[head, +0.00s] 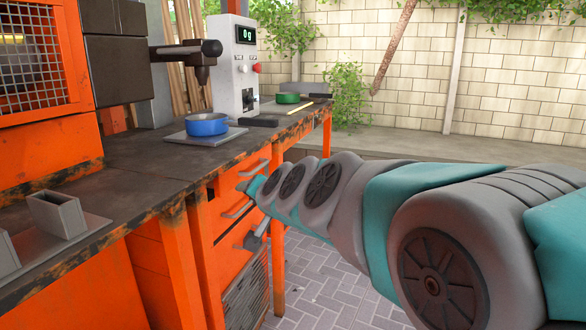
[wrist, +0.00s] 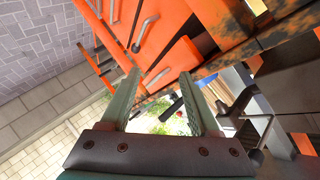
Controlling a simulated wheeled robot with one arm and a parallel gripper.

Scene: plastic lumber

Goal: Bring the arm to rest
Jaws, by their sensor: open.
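My gripper (wrist: 160,95) shows in the wrist view with its two grey-green fingers apart and nothing between them. In the head view my teal and grey arm reaches from the right edge toward the orange workbench (head: 181,255). The arm's far end is beside the drawer handles, below the bench top. Whether it touches the bench front cannot be told. The gripper's fingers are not clearly seen in the head view.
On the bench top (head: 130,180) stand a blue bowl (head: 207,125) on a grey plate, a white machine with a display (head: 233,70), a green round dish (head: 288,98) and a grey holder (head: 58,215). Drawer handles (head: 238,207) stick out. Paved floor (head: 330,290) lies below the arm.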

